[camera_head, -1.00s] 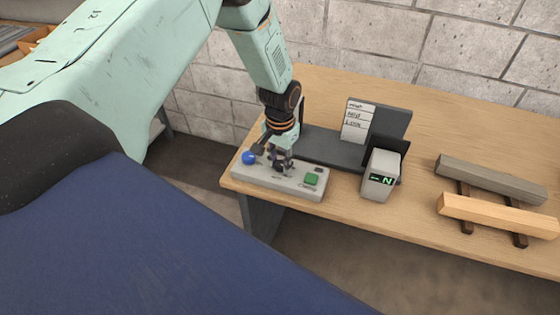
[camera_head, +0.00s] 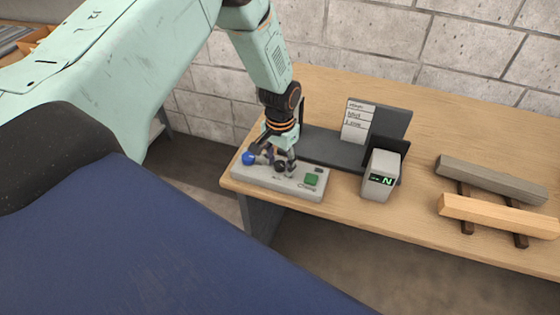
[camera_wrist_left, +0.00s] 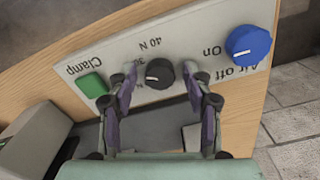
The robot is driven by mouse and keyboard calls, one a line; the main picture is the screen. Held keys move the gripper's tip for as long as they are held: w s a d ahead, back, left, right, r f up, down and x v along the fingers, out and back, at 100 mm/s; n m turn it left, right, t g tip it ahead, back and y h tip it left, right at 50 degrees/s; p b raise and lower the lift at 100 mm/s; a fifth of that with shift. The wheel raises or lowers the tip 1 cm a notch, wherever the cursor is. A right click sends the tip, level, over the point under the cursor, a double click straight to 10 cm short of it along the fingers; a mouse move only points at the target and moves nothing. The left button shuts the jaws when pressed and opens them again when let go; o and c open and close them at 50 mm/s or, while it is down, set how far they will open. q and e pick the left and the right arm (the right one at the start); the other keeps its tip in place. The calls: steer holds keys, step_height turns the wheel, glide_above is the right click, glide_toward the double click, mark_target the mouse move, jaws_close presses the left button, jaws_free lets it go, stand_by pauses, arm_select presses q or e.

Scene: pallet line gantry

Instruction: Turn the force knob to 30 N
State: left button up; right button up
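The black force knob (camera_wrist_left: 160,74) sits on the grey control panel (camera_wrist_left: 205,45). Its white mark points left in the left wrist view. The "40 N" and a partly covered "30" label show beside it; another label is mostly hidden by a finger. My left gripper (camera_wrist_left: 159,72) is open, one finger on each side of the knob with a visible gap to each. In the head view my left gripper (camera_head: 280,164) is low over the panel and hides most of the knob. My right gripper is not in view.
A blue air knob (camera_wrist_left: 248,45) and a green clamp button (camera_wrist_left: 92,85) flank the force knob. A grey display box (camera_head: 381,175) shows "N"; its digits are too small to read. Behind stands a dark fixture (camera_head: 388,120) with a label card. Two bars (camera_head: 490,178) lie at right.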

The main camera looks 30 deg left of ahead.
mark_target(280, 164)
arm_select(q)
steer(key=shift+r, duration=0.1)
step_height(280, 164, up, 12)
stand_by(0.6)
stand_by(0.4)
steer(key=s+d+f+b, duration=0.2)
steer(key=s+f, duration=0.2)
steer(key=f, duration=0.3)
steer(key=s+d+f+b, duration=0.2)
steer(key=s+d+f, duration=0.15)
steer(key=f, duration=0.35)
steer(key=s+f+b, duration=0.2)
steer(key=s+f, duration=0.2)
steer(key=s, duration=0.4)
steer(key=s+d+f+n+b, duration=0.1)
steer(key=s+f+b, duration=0.1)
steer(key=s+f, duration=0.3)
steer(key=s+d+f+b, duration=0.1)
steer(key=s+f, duration=0.3)
steer(key=s, duration=0.7)
steer(key=shift+s+d+f+b, duration=0.25)
steer(key=shift+f+b, duration=0.1)
steer(key=shift+b, duration=0.5)
